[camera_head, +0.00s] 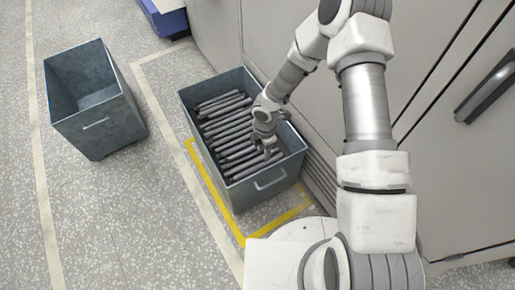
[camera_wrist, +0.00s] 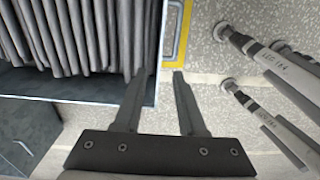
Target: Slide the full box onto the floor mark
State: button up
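The full box (camera_head: 232,194), a grey-blue metal bin holding several dark grey rods (camera_head: 225,125), stands on the floor in the middle of the head view. The yellow floor mark (camera_head: 212,190) shows along its left side and in front of its near side; any other part is hidden. Bare floor shows between the box's near wall and the front line. My gripper (camera_head: 268,149) is low over the near right part of the box. In the wrist view, my gripper (camera_wrist: 159,78) is open, its fingers apart near a box wall (camera_wrist: 152,65); contact cannot be told.
An empty grey bin (camera_head: 98,122) stands to the left, apart from the full box. Grey cabinets (camera_head: 215,35) stand close behind and right of the box. A blue object (camera_head: 168,18) is at the top. In the wrist view, labelled posts (camera_wrist: 270,65) stand at right.

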aim_at(263, 174)
dwell(0.4)
notch_tip(263, 174, down, 18)
jog(key=b, duration=0.6)
jog(key=shift+r, duration=0.25)
grip_shut()
dwell(1.2)
